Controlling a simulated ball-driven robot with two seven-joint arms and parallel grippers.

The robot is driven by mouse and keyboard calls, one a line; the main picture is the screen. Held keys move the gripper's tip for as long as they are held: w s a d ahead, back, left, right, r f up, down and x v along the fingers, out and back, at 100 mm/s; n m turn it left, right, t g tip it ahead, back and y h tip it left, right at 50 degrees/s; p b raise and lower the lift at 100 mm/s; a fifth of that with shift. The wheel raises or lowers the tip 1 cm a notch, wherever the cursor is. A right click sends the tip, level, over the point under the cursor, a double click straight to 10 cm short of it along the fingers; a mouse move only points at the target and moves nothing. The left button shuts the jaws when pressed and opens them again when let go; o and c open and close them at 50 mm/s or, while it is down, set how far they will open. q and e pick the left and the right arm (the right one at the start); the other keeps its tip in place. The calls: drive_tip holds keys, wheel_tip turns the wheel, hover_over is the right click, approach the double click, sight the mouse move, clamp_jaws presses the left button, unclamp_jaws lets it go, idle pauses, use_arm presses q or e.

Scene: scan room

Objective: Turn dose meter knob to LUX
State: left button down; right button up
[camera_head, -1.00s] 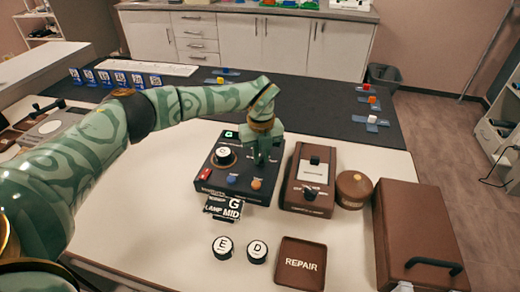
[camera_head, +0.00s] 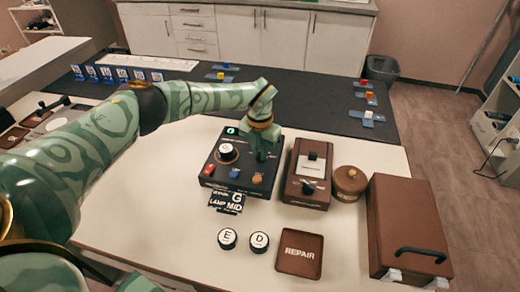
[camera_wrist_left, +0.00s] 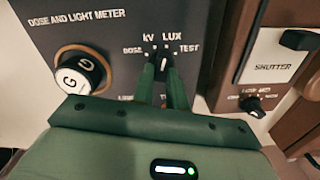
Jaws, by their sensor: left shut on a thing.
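The dose and light meter (camera_head: 207,182) is a dark box on the white table, left of centre in the head view. Its black selector knob (camera_wrist_left: 163,62) shows in the left wrist view under the labels DOSE, kV, LUX and TEST. The knob's white mark points up, near LUX; its exact setting is hard to tell. My left gripper (camera_head: 261,158) reaches down onto the meter's right side, its green fingers (camera_wrist_left: 163,80) shut on the knob. The fingers hide the knob in the head view. My right gripper is out of view.
A brown shutter box (camera_head: 294,190) stands close right of the meter, with a round brown container (camera_head: 349,183) and a brown case (camera_head: 408,225) beyond. A REPAIR tray (camera_head: 299,254), two round lettered pieces and label plates lie in front. A white-topped lettered dial (camera_wrist_left: 83,72) sits left of the knob.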

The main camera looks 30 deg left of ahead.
use_arm(q)
drive_tip(key=shift+m, duration=0.5)
drive_tip(key=shift+r, duration=0.1)
drive_tip(key=c, duration=1.4)
unclamp_jaws()
wheel_tip(320, 180, up, 16)
drive_tip(key=p, duration=0.3)
